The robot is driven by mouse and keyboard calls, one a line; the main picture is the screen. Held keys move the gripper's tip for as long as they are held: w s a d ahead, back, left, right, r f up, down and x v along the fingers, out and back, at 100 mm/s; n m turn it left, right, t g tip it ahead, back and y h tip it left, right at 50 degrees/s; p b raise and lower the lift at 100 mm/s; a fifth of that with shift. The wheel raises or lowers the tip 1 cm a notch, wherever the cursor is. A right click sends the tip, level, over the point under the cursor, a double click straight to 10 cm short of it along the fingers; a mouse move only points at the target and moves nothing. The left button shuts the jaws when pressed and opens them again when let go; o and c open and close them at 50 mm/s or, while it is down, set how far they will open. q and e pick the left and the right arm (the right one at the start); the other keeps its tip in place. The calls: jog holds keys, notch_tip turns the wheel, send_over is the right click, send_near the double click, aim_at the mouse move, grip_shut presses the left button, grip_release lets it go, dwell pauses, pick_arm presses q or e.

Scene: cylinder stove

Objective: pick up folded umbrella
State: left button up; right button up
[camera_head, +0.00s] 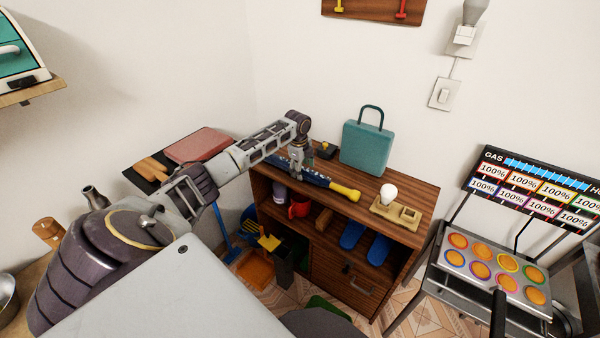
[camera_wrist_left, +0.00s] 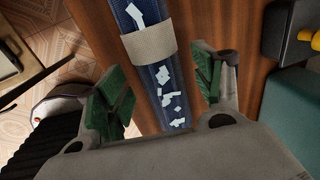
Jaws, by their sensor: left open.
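The folded umbrella (camera_head: 317,179) lies on top of the wooden cabinet; it is dark blue with pale marks and has a yellow handle pointing right. In the left wrist view the umbrella (camera_wrist_left: 164,78) shows a beige strap and white patches. My left gripper (camera_head: 297,168) is over the umbrella's blue part and hides some of it. In the left wrist view the open gripper (camera_wrist_left: 160,85) has one green-padded finger on each side of the umbrella, with gaps visible. I cannot tell whether the fingers touch the cabinet top. My right gripper is out of view.
A teal bag-shaped box (camera_head: 367,148) stands behind the umbrella, with a small dark box (camera_head: 326,150) beside it. A light bulb (camera_head: 388,193) on a wooden base is to the right. The cabinet's front shelves (camera_head: 330,222) hold slippers and a red mug.

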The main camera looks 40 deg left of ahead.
pick_arm(q)
jog(key=shift+w+f, duration=0.15)
jog(key=shift+f, duration=0.7)
